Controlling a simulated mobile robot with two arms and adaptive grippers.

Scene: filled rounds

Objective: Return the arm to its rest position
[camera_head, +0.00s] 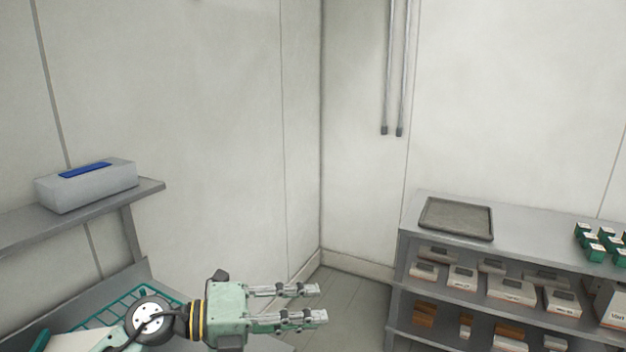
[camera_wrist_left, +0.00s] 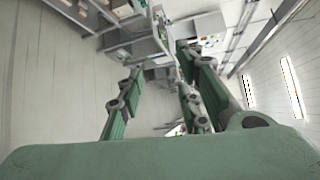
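My left gripper (camera_head: 321,303) reaches in from the lower left in the head view and points right. Its fingers lie apart with a clear gap and nothing between them. In the left wrist view the fingers (camera_wrist_left: 160,62) also stand apart and empty, with open room and distant shelving beyond them. My left arm is held in the air, in front of the wall and floor corner. My right arm and gripper do not show.
A grey shelf unit (camera_head: 405,255) at the right bears a dark tray (camera_head: 456,219), green-and-white boxes (camera_head: 600,243) and several packages below. A wall shelf (camera_head: 105,204) at the left holds a grey box (camera_head: 88,188). A green wire rack (camera_head: 118,309) lies beneath my arm. Floor (camera_head: 352,300) shows between.

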